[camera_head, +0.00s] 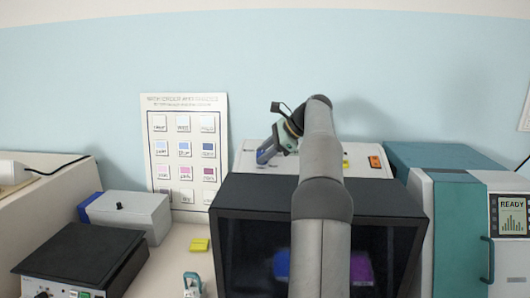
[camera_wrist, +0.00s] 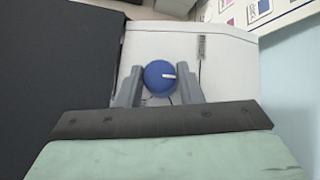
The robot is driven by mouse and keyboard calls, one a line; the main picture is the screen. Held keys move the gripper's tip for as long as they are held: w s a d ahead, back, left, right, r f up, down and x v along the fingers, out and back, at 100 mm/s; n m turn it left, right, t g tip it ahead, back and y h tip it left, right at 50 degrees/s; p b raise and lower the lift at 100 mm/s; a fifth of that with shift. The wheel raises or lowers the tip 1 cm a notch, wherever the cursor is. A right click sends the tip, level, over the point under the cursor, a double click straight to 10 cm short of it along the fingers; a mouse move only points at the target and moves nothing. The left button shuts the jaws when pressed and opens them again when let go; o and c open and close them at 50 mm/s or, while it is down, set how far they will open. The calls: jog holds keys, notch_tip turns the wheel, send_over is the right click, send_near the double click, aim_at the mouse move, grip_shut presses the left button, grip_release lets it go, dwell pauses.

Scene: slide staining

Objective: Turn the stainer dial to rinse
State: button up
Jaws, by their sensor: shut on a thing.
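The stainer dial (camera_wrist: 160,77) is a round blue knob with a white pointer mark on the stainer's light top panel, seen in the wrist view. The mark points to the right in that view. My gripper (camera_wrist: 158,88) has one grey finger on each side of the dial and is shut on it. In the head view my gripper (camera_head: 266,154) is over the back panel of the stainer (camera_head: 235,190), and the dial is hidden there by my gripper and arm. The word rinse cannot be read in either view.
The stainer's dark front box holds blurred blue and purple shapes. A colour chart (camera_head: 160,185) leans on the wall at left. A teal machine (camera_head: 440,160) with a READY screen stands at right. A yellow block (camera_head: 199,245) lies on the bench at left.

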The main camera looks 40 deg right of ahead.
jog(key=shift+n+g, duration=0.3)
jog(key=o, duration=1)
jog(key=shift+r, duration=0.1)
